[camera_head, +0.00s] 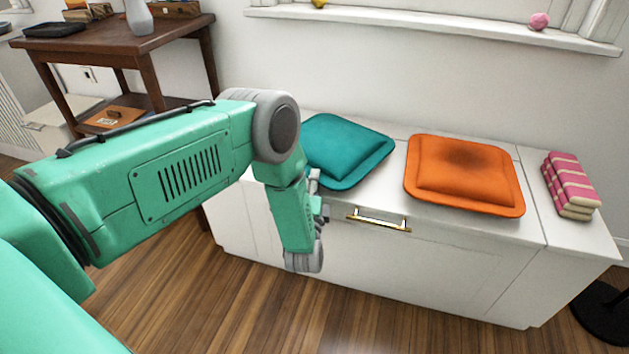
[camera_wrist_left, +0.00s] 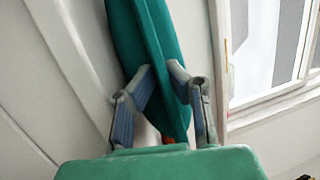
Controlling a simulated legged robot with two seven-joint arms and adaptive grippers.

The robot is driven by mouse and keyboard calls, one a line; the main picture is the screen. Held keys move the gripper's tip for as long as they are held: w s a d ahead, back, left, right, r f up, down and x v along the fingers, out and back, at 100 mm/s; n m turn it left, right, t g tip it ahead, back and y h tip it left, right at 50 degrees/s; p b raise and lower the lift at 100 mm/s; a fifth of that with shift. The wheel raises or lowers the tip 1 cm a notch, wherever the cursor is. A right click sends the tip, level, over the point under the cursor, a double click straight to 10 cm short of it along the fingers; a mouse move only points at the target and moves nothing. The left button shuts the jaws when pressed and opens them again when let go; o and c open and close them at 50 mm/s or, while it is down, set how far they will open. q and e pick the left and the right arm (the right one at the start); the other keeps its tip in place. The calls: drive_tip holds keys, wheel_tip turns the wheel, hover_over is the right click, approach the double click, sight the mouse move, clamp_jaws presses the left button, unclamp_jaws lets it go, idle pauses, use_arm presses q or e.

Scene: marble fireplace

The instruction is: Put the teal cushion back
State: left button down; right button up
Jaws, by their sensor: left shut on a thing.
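The teal cushion (camera_head: 350,146) is at the left part of the white bench top, its near left edge hidden behind my left arm. My left gripper (camera_head: 317,181) is at the cushion's near left edge, mostly hidden by its own wrist. In the left wrist view, the gripper (camera_wrist_left: 161,70) has its two fingers on either side of the teal cushion (camera_wrist_left: 158,28), shut on it. I cannot tell whether the cushion rests flat on the bench or is slightly raised. My right gripper is not in view.
An orange cushion (camera_head: 464,172) lies on the white bench (camera_head: 400,262), right of the teal one. A brass handle (camera_head: 379,220) is on the front. A wooden table (camera_head: 120,45) stands back left; a windowsill (camera_head: 440,26) runs above.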

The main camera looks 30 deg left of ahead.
use_arm(q)
drive_tip(key=c, duration=1.9)
unclamp_jaws()
drive_tip(key=shift+a, duration=0.2)
drive_tip(key=shift+a+f, duration=0.1)
drive_tip(key=shift+s, duration=0.1)
drive_tip(key=s+d+f+n+g+h+p, duration=0.3)
drive_tip(key=s+f+g, duration=0.15)
drive_tip(key=s, duration=0.55)
drive_tip(key=s+d+f+n+g+h+p, duration=0.25)
drive_tip(key=s+f+g+h, duration=0.2)
drive_tip(key=s, duration=0.45)
drive_tip(key=s+r+n+g, duration=0.2)
drive_tip(key=s+n+g, duration=0.1)
drive_tip(key=s, duration=0.7)
drive_tip(key=s+r+n+g+h, duration=0.1)
drive_tip(key=s+n+g, duration=0.3)
drive_tip(key=s, duration=0.6)
drive_tip(key=shift+d+r+g, duration=0.45)
drive_tip(key=shift+r+g, duration=0.1)
drive_tip(key=shift+g, duration=0.45)
